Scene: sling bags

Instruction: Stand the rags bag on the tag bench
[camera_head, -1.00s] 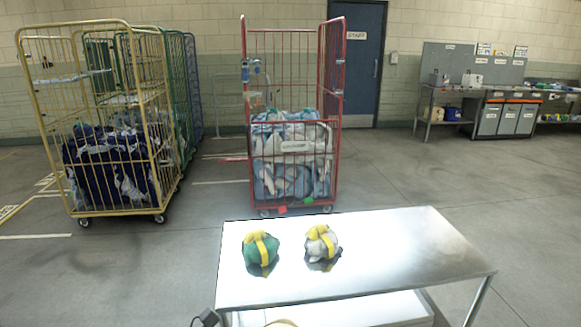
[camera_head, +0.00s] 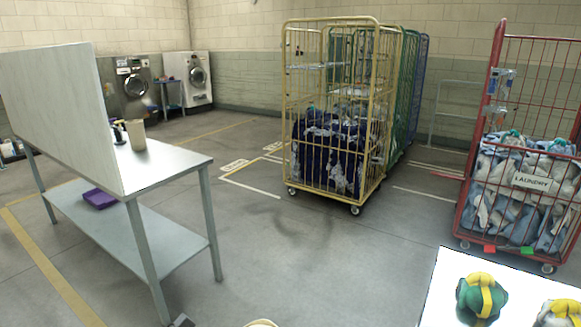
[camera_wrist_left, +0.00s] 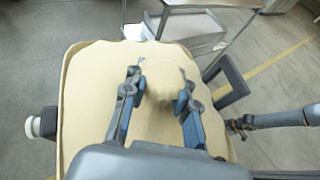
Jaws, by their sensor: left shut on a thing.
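In the left wrist view, my left gripper (camera_wrist_left: 160,108) has its blue-padded fingers shut on a cream bag (camera_wrist_left: 85,110). The bag spreads below and around the fingers; any label is hidden. A sliver of it shows at the bottom edge of the head view (camera_head: 262,323). A grey metal bench (camera_head: 180,163) with a tall white upright panel (camera_head: 60,100) stands at the left of the head view, apart from the bag. No tag bench sign is readable on it. My right gripper cannot be made out.
A beige cup (camera_head: 136,135) and a dark tool (camera_head: 118,131) stand on the bench by the panel. A purple item (camera_head: 100,198) lies on its lower shelf. Yellow (camera_head: 335,185) and red (camera_head: 515,195) cages stand beyond. The middle floor is open.

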